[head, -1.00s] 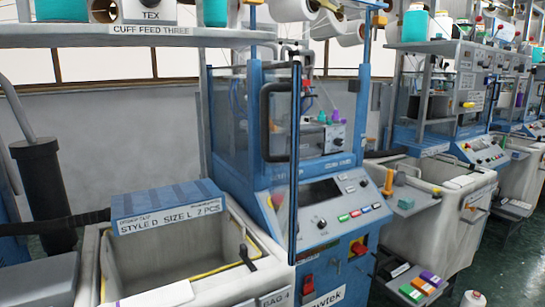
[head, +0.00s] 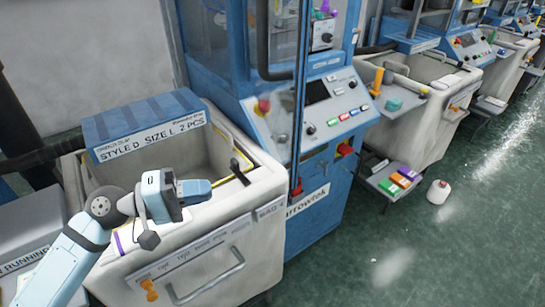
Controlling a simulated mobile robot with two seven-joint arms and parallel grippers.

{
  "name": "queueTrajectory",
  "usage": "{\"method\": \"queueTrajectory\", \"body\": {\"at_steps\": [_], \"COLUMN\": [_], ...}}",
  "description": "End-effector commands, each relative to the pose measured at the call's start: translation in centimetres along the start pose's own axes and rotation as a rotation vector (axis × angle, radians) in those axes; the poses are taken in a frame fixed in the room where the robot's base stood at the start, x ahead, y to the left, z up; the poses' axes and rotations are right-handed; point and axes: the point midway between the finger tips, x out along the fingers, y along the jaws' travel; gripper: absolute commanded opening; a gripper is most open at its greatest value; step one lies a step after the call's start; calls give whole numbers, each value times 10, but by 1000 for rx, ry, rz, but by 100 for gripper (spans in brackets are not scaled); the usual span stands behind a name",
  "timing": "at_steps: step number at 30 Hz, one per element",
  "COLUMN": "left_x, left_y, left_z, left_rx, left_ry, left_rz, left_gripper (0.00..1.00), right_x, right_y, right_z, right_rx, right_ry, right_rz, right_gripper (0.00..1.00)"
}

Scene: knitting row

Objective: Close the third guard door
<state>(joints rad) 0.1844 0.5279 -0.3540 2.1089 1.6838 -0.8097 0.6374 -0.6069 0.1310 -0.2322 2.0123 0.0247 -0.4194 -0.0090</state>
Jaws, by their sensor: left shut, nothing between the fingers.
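The guard door of the nearest blue machine (head: 221,88) shows at the top centre of the head view. Its dark-edged frame (head: 299,110) stands out from the machine front, so the door is open, swung toward me. A black bar handle (head: 262,42) is on the door. The top of the door is cut off by the picture. My left gripper (head: 208,190) is shut and empty, over the front of the grey bin, to the lower left of the door and apart from it. My right gripper is not in view.
A grey bin (head: 262,196) with a blue box (head: 145,125) on its back rim stands left of the machine. A white cone (head: 438,191) lies on the clear green floor at right.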

Motion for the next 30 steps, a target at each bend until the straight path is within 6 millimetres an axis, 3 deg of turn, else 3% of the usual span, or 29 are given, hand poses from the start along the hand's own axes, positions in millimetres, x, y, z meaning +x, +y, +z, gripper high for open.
{"method": "queueTrajectory", "body": {"at_steps": [3,8,21,30], "left_x": [1,17,107,137], "left_y": [14,17,19,17], "left_z": [1,2,5,6], "left_rx": [-29,-35,-34,-32], "left_ry": [-34,-38,-36,-34], "left_rz": [17,24,22,20], "left_gripper": [0,0,0,0], "right_x": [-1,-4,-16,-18], "right_y": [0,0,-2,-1], "right_z": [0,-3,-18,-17], "right_rx": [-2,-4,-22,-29], "right_ry": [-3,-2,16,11], "right_rz": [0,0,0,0], "right_gripper": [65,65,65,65]}}
